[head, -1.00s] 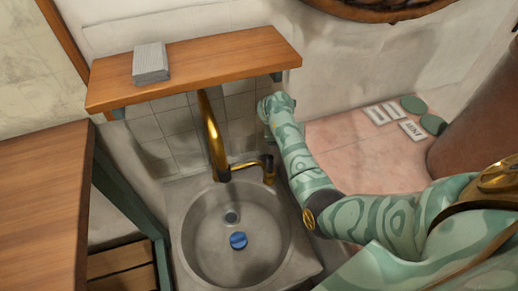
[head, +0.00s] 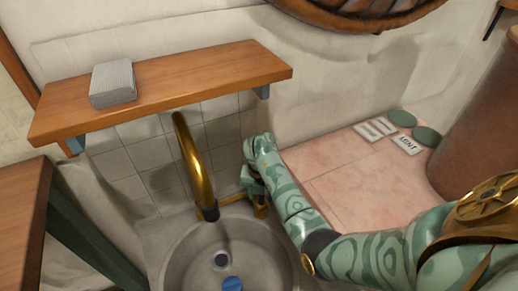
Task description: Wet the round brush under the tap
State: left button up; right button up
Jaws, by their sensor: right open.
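The tap (head: 194,160) is a curved gold spout over the round grey stone sink (head: 178,258). Its small gold handle (head: 261,208) stands to the right of the spout's base. A blue round thing (head: 232,284) lies in the basin near the drain, cut by the lower picture edge; it may be the round brush, but I cannot tell. My right gripper (head: 254,190) is open, pointing down close at the tap handle. My own wrist partly hides it, and I cannot tell whether it touches the handle. I cannot make out running water. My left gripper is out of view.
A wooden shelf (head: 190,82) with a grey block (head: 113,83) on it hangs above the tap. A wooden table (head: 22,215) stands at the left. Pink tiled surface (head: 345,185) at the right holds green discs (head: 402,118) and labels, beside a brown column (head: 480,120).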

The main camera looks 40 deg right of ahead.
jog(key=shift+r, duration=0.1)
grip_shut()
jog(key=shift+s+a+t, duration=0.15)
jog(key=shift+a+t, duration=0.05)
jog(key=shift+t, duration=0.1)
jog(key=shift+s+t+h, duration=0.3)
jog(key=shift+s+t, duration=0.2)
jog(key=shift+t, duration=0.5)
grip_release()
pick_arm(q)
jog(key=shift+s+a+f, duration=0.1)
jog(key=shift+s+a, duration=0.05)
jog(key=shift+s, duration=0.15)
